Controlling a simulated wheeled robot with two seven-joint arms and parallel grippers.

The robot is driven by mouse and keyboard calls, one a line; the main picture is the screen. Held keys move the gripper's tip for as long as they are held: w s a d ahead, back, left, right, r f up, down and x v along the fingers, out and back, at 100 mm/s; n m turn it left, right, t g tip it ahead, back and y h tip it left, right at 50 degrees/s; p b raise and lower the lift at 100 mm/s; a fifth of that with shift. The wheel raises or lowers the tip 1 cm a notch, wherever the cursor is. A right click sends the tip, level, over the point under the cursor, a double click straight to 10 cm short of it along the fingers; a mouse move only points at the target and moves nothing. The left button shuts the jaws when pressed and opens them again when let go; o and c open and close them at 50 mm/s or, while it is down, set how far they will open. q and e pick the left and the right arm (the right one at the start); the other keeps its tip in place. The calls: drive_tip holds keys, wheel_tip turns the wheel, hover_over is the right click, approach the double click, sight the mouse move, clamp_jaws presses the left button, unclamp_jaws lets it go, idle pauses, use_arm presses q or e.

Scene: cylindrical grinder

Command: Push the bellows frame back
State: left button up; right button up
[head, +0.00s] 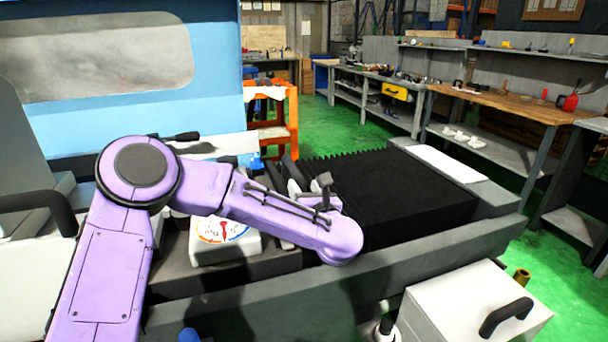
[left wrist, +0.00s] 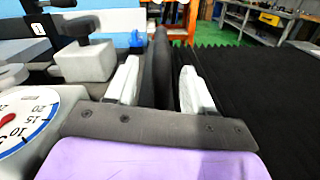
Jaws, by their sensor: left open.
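The black pleated bellows (head: 400,195) lies along the machine bed, right of my left arm; its ridges also show in the left wrist view (left wrist: 255,85). A dark upright plate, which looks like the bellows frame (left wrist: 161,65), stands at the left end of the bellows. My left gripper (left wrist: 160,75) is open, with one pale finger on each side of this plate. Small gaps show between the plate and the fingers. In the head view my left gripper (head: 299,187) is partly hidden behind my purple forearm. My right gripper is not in view.
A dial gauge (head: 222,230) sits left of the bellows, below my arm. A grey rail (head: 440,250) runs along the bed's front. A light box with a black handle (head: 475,300) stands before it. The blue machine housing (head: 215,60) rises at the back left.

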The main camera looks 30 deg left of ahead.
sight(297, 180)
use_arm(q)
drive_tip(key=a, duration=0.1)
drive_tip(key=w+a, duration=0.1)
drive_tip(key=a+r, duration=0.1)
drive_tip(key=shift+w+p, duration=0.15)
drive_tip(key=shift+p, duration=0.2)
drive_tip(key=w, duration=0.1)
drive_tip(key=w+a+f, duration=0.1)
drive_tip(key=w, duration=0.1)
drive_tip(key=shift+w+a+f, duration=0.15)
drive_tip(key=shift+a+f, duration=0.15)
drive_tip(key=shift+w+a, duration=0.15)
drive_tip(key=shift+s+r, duration=0.25)
drive_tip(key=shift+s, duration=0.15)
drive_tip(key=shift+w+f, duration=0.1)
clamp_jaws()
